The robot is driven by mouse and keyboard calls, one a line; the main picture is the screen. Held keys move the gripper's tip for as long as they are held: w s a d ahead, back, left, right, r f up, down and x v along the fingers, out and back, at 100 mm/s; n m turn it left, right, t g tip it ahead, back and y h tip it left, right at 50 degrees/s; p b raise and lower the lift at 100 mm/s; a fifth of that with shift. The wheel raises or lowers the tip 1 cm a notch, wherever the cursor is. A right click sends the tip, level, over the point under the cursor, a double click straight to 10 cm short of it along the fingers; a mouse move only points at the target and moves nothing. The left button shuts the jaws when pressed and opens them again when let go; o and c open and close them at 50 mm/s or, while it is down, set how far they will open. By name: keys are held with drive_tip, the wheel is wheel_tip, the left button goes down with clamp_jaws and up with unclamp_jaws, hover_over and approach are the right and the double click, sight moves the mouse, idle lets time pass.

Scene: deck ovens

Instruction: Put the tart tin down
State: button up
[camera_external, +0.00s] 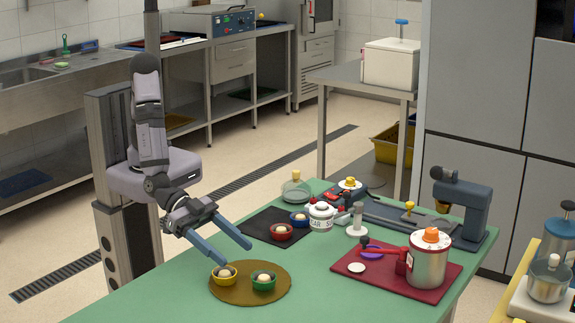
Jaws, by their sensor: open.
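Several small tart tins with pale filling stand on the green table. A yellow tin (224,277) and a green tin (263,281) stand upright on a round brown mat (245,296). A red tin (281,233) and a blue tin (299,219) stand on a dark mat (258,222) behind. My gripper (237,255) is open, with its two blue fingers spread and nothing between them. It hangs above the yellow and green tins, and the exact gap to them cannot be told.
A white sugar pot (321,216) stands right of the blue tin. A red mat (398,285) bears a large metal canister (428,262) and a red-handled tool. A dark grey machine (463,207) stands at the back right. The table's front left (150,300) is clear.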

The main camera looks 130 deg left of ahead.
drive_tip(key=shift+v, duration=1.45)
drive_tip(key=shift+a, duration=0.1)
drive_tip(key=shift+s+a+r+g+h+p, duration=0.2)
drive_tip(key=shift+a+g+h+p, duration=0.25)
drive_tip(key=shift+g+p, duration=0.3)
drive_tip(key=s+a+g+p, duration=0.1)
drive_tip(key=s+a+g, duration=0.1)
drive_tip(key=s+a, duration=0.1)
drive_tip(key=s+a+g+p, duration=0.1)
drive_tip(key=s+a+g, duration=0.1)
drive_tip(key=s, duration=0.2)
drive_tip(key=s+a+g+h+p, duration=0.1)
drive_tip(key=s+a+g+p, duration=0.1)
drive_tip(key=s+a, duration=0.1)
drive_tip(key=shift+s+a+r+m+g, duration=0.3)
drive_tip(key=shift+g, duration=0.05)
drive_tip(key=s+a+r+g+y+p, duration=0.1)
drive_tip(key=s+a+g, duration=0.1)
drive_tip(key=s+a, duration=0.2)
drive_tip(key=s+a+r+g+y+p, duration=0.1)
drive_tip(key=s+a+g, duration=0.2)
drive_tip(key=s, duration=0.7)
drive_tip(key=a, duration=0.2)
drive_tip(key=shift+a+r, duration=0.15)
drive_tip(key=shift+a, duration=0.15)
drive_tip(key=shift+o, duration=0.4)
drive_tip(key=shift+s+a, duration=0.1)
drive_tip(key=shift+s, duration=0.05)
